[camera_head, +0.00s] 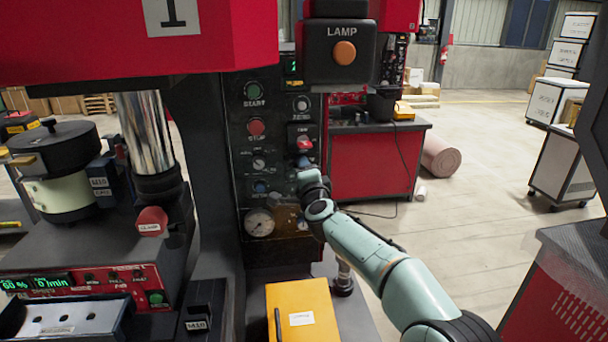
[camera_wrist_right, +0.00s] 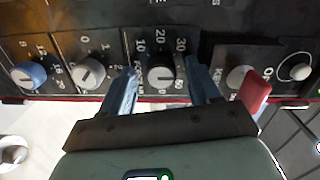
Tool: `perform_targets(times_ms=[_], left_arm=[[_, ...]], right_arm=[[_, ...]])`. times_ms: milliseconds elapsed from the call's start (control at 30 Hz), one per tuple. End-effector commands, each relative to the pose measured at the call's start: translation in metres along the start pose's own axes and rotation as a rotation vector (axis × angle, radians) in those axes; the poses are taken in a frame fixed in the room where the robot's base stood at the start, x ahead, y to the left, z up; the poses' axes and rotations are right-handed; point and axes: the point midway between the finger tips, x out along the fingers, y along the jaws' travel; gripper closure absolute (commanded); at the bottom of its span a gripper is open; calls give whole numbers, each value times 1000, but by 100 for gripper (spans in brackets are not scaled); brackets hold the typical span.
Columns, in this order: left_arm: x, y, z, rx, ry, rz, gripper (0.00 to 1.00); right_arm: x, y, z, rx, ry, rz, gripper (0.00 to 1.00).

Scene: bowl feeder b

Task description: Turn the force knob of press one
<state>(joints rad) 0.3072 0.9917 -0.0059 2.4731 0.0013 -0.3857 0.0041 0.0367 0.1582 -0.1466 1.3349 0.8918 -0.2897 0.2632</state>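In the head view my right gripper (camera_head: 300,186) is at the control panel (camera_head: 238,130) of press one, marked by a "1" plate (camera_head: 173,15), and covers the force knob's area. My left gripper is not in view.
In the wrist view a grey knob (camera_wrist_right: 91,73) and a blue knob (camera_wrist_right: 29,75) sit left of the force knob, and a red key switch (camera_wrist_right: 254,92) sits to its right. A gauge (camera_head: 259,222) and a yellow box (camera_head: 300,312) are below the gripper.

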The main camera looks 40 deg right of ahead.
Motion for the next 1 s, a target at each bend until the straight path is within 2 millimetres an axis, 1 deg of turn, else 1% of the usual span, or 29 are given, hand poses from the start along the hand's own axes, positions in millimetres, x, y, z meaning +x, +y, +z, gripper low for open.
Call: perform_targets(times_ms=[233, 367, 467, 700, 800, 900, 1000], left_arm=[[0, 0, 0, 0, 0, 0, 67], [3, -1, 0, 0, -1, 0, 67], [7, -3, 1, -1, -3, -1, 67], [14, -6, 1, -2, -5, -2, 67], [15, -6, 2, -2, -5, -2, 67], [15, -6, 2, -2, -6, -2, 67], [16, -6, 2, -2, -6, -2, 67]], right_arm=[[-1, -1, 0, 0, 1, -1, 39], [-10, -1, 0, 1, 0, -3, 39], [-25, -1, 0, 1, -1, -3, 39], [-80, -1, 0, 2, -2, -3, 39], [-100, -1, -1, 1, 0, -3, 39], [-116, -1, 0, 1, -1, -2, 39], [-127, 0, 0, 1, 0, -1, 39]])
